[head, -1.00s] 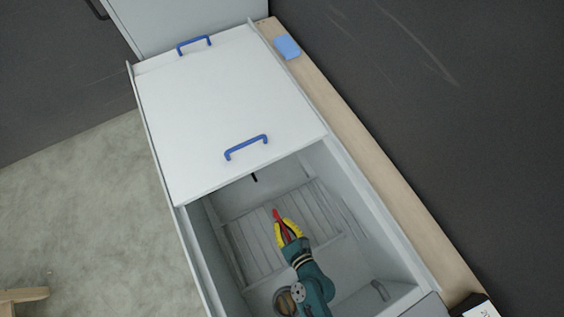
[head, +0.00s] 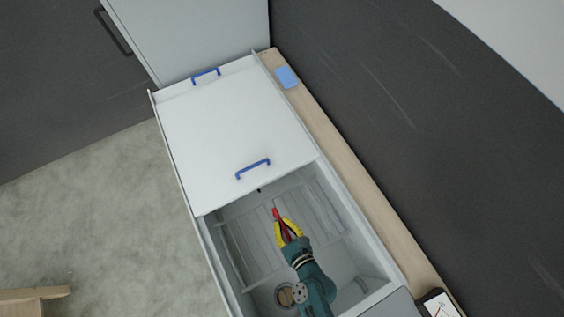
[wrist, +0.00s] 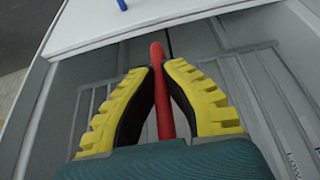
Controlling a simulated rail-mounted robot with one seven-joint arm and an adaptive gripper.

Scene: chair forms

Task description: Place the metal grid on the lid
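The lid (head: 235,130) is a flat white panel with a blue handle near each end, covering the far part of a grey open-topped unit. The metal grid (head: 245,245) appears as a grey slatted panel in the open basin, below the lid's near edge; it also shows on both sides of my fingers in the wrist view (wrist: 95,100). My gripper (head: 285,222) is over the grid with its yellow fingers drawn close together. A red rod (wrist: 160,85) runs between the fingers and past their tips. I cannot tell whether the fingers grip it or whether they touch the grid.
Walls of the basin surround my gripper, and the lid's near edge (head: 260,190) lies just beyond it. A round drain (head: 283,293) shows at the basin's near end. A blue block (head: 287,77) lies on the wooden ledge (head: 345,165) at the right. The lid's top is clear.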

